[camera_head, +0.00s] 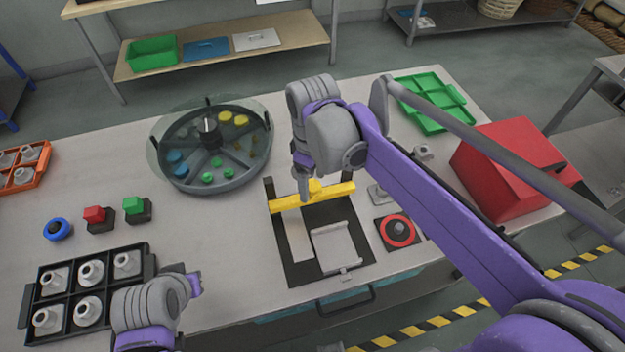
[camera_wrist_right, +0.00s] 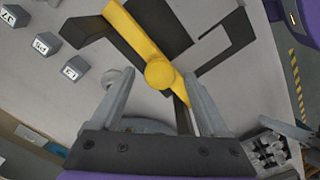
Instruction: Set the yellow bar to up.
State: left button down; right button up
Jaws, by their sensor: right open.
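The yellow bar (camera_head: 335,193) lies across a dark frame (camera_head: 295,270) in the middle of the table, nearly level in the head view. A dark upright post stands near its left end. In the right wrist view the bar (camera_wrist_right: 136,35) runs diagonally, with a round yellow knob near its lower end. My right gripper (camera_head: 303,190) is over the bar. In the wrist view its fingers (camera_wrist_right: 160,88) are spread, with the knob between the tips; contact cannot be told. My left gripper (camera_head: 190,284) is at lower left, its fingers largely hidden.
A round divided tray (camera_head: 215,186) with a clear lid stands left of the bar. Red (camera_head: 95,214) and green (camera_head: 134,204) buttons and a blue knob (camera_head: 56,229) lie farther left. A red-ringed button (camera_head: 399,232) and red box (camera_head: 505,170) are right. A black crate (camera_head: 32,306) is at front left.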

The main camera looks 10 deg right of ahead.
jog(key=shift+f, duration=0.3)
grip_shut()
dwell(0.3)
jog(key=shift+r, duration=0.1)
dwell(0.9)
